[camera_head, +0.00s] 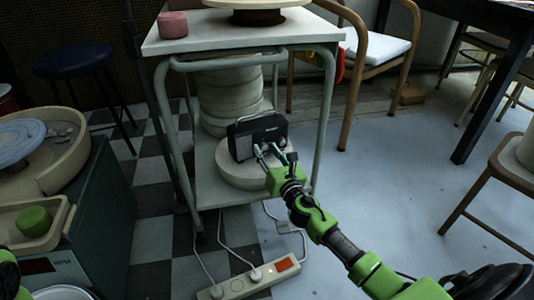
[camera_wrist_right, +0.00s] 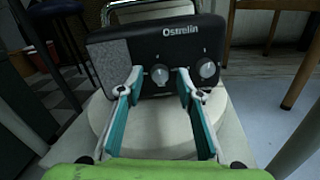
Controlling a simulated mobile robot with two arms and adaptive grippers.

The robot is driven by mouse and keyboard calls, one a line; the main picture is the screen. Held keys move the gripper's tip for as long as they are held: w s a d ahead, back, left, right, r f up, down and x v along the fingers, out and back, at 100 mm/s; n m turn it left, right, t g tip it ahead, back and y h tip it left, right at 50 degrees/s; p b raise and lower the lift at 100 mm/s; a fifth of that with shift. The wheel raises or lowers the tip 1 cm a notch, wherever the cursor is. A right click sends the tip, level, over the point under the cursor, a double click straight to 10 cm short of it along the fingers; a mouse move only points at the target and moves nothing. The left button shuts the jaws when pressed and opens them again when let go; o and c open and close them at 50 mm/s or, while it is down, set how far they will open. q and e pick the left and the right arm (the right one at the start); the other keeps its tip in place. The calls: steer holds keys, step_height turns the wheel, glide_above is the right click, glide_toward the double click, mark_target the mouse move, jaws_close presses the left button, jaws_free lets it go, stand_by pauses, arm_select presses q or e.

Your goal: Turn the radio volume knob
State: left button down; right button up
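A black radio (camera_head: 243,140) marked "Ostrelin" stands upright on a round pale plaster slab (camera_head: 240,177) on the lower shelf of a metal stand. In the right wrist view the radio (camera_wrist_right: 150,44) has a grey speaker grille at left and two silver knobs on its front, a left knob (camera_wrist_right: 160,75) and a right knob (camera_wrist_right: 207,69). My right gripper (camera_head: 269,151) is at the radio's front. In the wrist view its fingers (camera_wrist_right: 158,78) are open, one on each side of the left knob, with visible gaps. My left gripper is not in view; only a bit of green arm shows at the left edge.
The stand's top (camera_head: 230,40) overhangs the radio, with legs on both sides. Stacked plaster discs (camera_head: 230,95) stand behind it. A power strip (camera_head: 248,281) with cables lies on the floor in front. A pottery wheel (camera_head: 70,155) is at left, and a chair (camera_head: 508,165) at right.

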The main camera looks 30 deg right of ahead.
jaws_close()
